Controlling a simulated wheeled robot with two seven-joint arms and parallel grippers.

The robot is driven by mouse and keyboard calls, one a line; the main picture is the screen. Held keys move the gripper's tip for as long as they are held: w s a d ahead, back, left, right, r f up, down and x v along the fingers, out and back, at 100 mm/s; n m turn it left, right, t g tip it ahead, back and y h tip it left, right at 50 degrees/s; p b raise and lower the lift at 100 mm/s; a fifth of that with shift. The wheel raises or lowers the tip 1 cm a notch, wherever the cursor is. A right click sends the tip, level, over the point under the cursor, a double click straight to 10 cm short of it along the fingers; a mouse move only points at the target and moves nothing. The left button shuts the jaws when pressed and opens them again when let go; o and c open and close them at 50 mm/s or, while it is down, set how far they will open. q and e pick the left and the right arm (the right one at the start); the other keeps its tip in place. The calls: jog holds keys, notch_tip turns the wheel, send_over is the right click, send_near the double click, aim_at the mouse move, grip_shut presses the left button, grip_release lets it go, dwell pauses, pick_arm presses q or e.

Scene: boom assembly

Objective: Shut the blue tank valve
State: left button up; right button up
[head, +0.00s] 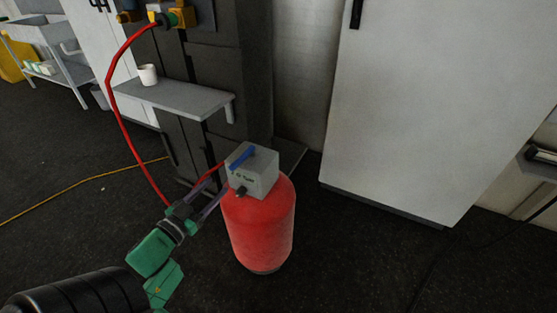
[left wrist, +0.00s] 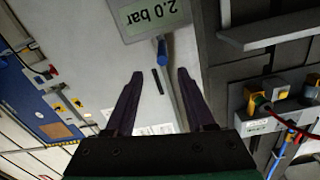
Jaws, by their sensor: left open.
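The red tank (head: 259,232) stands upright on the floor with a grey box (head: 262,180) on its top. The blue valve handle (head: 242,159) lies across the top of that box. My left gripper (head: 214,188) is just left of the box, open, its fingers pointing toward it. In the left wrist view, the blue handle (left wrist: 162,50) shows just beyond and between the open fingertips (left wrist: 160,74), below a display reading 2.0 bar (left wrist: 153,15). I see nothing held, and the handle appears apart from the fingers. My right gripper is not in view.
A red hose (head: 117,112) curves from a wall fitting (head: 170,18) down behind my left gripper. A grey shelf (head: 180,97) with a white cup (head: 148,75) is behind. A tall white cabinet (head: 430,100) stands at right. The floor right of the tank is clear.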

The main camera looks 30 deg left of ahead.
aim_at(242, 159)
pick_arm(q)
jog(key=w, duration=0.7)
jog(key=w+b, duration=0.1)
jog(key=w, duration=0.5)
jog(key=shift+w+a+r, duration=0.15)
jog(key=shift+w, duration=0.2)
grip_shut()
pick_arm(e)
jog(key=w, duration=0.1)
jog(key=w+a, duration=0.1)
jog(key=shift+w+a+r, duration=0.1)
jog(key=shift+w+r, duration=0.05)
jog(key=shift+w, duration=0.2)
